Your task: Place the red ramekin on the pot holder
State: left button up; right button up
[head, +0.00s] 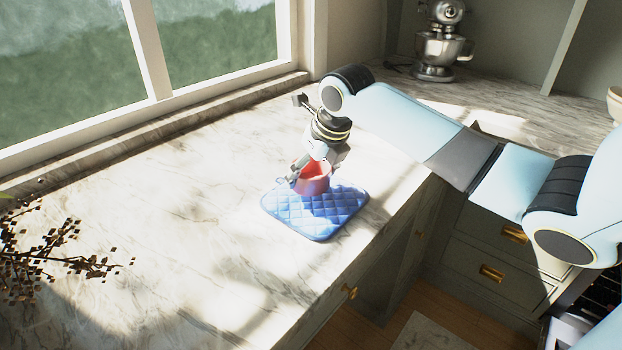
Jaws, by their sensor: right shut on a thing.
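The red ramekin (313,185) is at the blue quilted pot holder (318,219), over its back part. The pot holder lies flat on the marble counter near the front edge. My right gripper (306,172) reaches down from above and is shut on the ramekin, at its rim. I cannot tell whether the ramekin's base touches the pot holder or is just above it. The gripper hides part of the ramekin's rim. My left gripper is not in view.
The marble counter (160,215) is clear around the pot holder. A dark branching plant (50,245) stands at the left edge. A window (150,90) runs along the back. A stand mixer (438,45) stands far back. Drawers with brass handles (492,272) lie below at right.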

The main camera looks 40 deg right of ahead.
notch_tip(320, 180, down, 2)
jog(key=shift+f, duration=0.1)
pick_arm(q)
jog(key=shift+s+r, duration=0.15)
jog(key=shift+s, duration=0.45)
pick_arm(e)
jog(key=shift+f, duration=0.1)
jog(key=shift+f, duration=0.1)
jog(key=o, duration=1.2)
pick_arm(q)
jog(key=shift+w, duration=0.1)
pick_arm(e)
jog(key=shift+s+r, duration=0.1)
jog(key=shift+r, duration=0.1)
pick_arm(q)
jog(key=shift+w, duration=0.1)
pick_arm(e)
jog(key=v, duration=1.1)
jog(key=shift+s+r, duration=0.15)
jog(key=shift+r, duration=0.25)
